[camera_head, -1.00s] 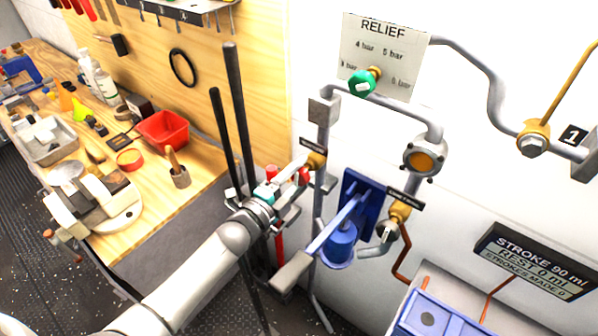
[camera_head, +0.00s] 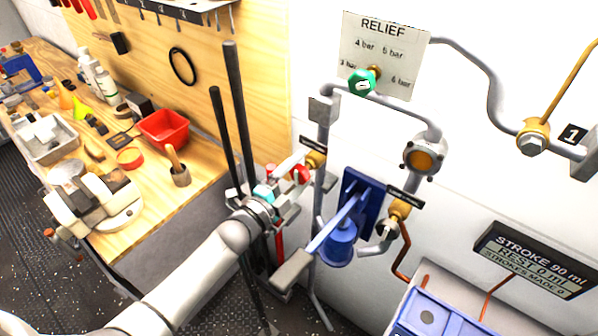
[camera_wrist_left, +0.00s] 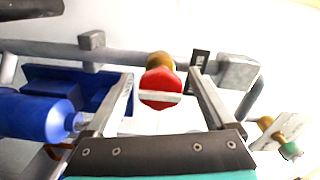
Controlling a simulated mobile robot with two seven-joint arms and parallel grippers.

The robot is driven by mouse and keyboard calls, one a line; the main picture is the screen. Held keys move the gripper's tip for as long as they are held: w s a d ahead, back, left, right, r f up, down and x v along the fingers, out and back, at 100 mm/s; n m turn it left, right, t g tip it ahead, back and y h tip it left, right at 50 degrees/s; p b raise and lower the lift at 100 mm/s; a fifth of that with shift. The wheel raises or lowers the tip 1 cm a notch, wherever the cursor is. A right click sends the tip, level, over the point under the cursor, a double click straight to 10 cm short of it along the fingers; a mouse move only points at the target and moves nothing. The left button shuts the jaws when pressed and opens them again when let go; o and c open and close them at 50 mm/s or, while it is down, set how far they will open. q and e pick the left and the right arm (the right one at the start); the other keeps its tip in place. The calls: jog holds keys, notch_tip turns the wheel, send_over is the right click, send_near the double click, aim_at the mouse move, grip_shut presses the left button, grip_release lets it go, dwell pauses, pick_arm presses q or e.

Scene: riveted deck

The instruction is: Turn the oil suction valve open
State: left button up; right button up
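A red valve knob (camera_head: 300,173) with a pale bar across its face sits on a brass valve body (camera_head: 315,159) at the left pipe. A small dark label above it is too small to read, so I cannot confirm that it is the oil suction valve. My left gripper (camera_head: 291,187) is just in front of the red knob, coming from the lower left. In the left wrist view the red knob (camera_wrist_left: 160,88) shows between its two spread fingers, with gaps on both sides. The gripper is open and empty. My right gripper is not in view.
A second brass valve (camera_head: 399,210) and a blue pump (camera_head: 338,248) with its lever stand right of the gripper. Two dark upright bars (camera_head: 236,120) rise just behind my left wrist. A green relief knob (camera_head: 362,82) is above. A cluttered wooden bench (camera_head: 118,240) is at left.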

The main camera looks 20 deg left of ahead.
pick_arm(q)
jog(key=b+v, duration=0.1)
jog(key=v, duration=1.4)
jog(key=shift+s, duration=0.15)
dwell(0.4)
